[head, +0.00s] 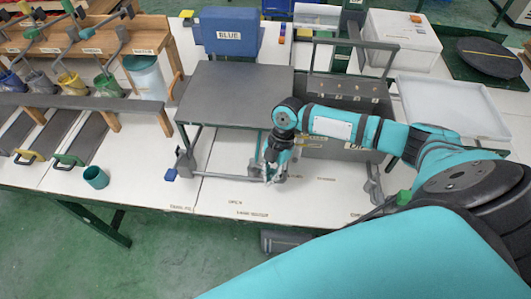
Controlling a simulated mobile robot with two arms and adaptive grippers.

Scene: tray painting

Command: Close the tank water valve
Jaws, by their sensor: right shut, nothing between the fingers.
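My right gripper (271,178) is shut and empty. It points down in front of the grey bench-like platform, low over the white table (225,188). Grey and teal pipework (259,150) stands just behind it. I cannot tell which part is the tank water valve; the gripper and wrist cover part of that area. Small labels, too small to read surely, lie on the table in front of the gripper. A blue tank (229,38) marked BLUE stands behind the grey platform (235,90). My left gripper is not in view.
A dark grey tank (350,93) stands right of the platform, partly behind my right arm. A pale tray (455,108) lies further right. A teal cup (95,177) stands at the table's front left. Several colored cups sit in a wooden rack (95,45) at the left.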

